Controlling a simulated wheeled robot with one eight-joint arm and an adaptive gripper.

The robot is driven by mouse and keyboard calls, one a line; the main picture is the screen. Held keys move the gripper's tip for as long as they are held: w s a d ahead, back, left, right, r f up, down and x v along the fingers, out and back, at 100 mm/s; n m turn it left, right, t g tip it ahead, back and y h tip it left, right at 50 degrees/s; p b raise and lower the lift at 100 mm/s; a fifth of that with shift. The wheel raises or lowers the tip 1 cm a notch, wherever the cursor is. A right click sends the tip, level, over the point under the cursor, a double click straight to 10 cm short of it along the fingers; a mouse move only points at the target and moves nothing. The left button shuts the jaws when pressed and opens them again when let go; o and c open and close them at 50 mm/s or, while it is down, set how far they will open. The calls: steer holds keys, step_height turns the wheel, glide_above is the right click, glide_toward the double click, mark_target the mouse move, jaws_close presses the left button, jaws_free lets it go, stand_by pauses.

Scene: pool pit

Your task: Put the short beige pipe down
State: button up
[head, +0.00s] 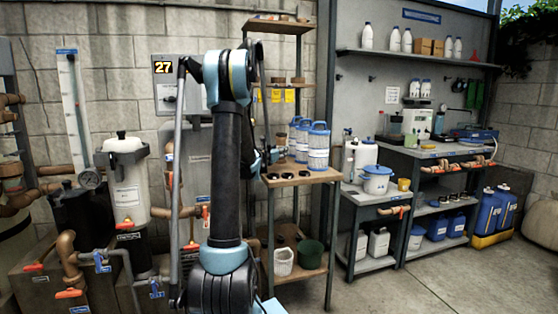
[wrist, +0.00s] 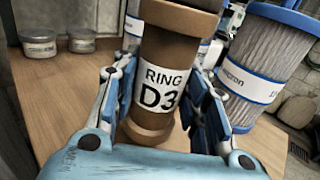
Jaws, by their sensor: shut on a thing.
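In the wrist view a short brown-tan pipe (wrist: 155,55) with wider collars at both ends carries a white label reading "RING D3". My gripper (wrist: 163,100) is shut on it, one finger on each side. The pipe is roughly upright, with its lower collar over the wooden shelf (wrist: 70,85); I cannot tell whether it touches the wood. In the head view my gripper (head: 266,157) is mostly hidden behind my arm, at the left edge of the same wooden shelf (head: 322,177).
A blue-rimmed pleated filter (wrist: 262,65) stands close right of the pipe; filters also show on the shelf in the head view (head: 318,150). Two small jars (wrist: 40,43) stand at the back left. The shelf's front left is bare. Another shelf board (head: 290,82) is above.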

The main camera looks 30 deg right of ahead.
steer(key=shift+f, duration=1.65)
steer(key=o, duration=1)
steer(key=v, duration=1.2)
steer(key=shift+a, duration=0.1)
steer(key=s+a+f+m+g+y, duration=0.2)
steer(key=s+a+f+m+y, duration=0.3)
steer(key=s+a+m, duration=0.3)
steer(key=s+a+f+m+g+y, duration=0.2)
steer(key=s+a+f+m+y, duration=0.3)
steer(key=s+a, duration=1.1)
steer(key=s+a+f+m+g+y, duration=0.3)
steer(key=s+a+f+m+y, duration=0.2)
steer(key=s+a+m, duration=0.6)
steer(key=shift+s+a+f, duration=0.15)
steer(key=shift+a+f, duration=0.1)
steer(key=shift+a, duration=0.8)
steer(key=shift+s+a+f, duration=0.15)
steer(key=shift+a+f, duration=0.05)
steer(key=shift+a, duration=0.85)
steer(key=shift+s+a+f, duration=0.15)
steer(key=shift+a+f, duration=0.1)
steer(key=shift+a, duration=0.8)
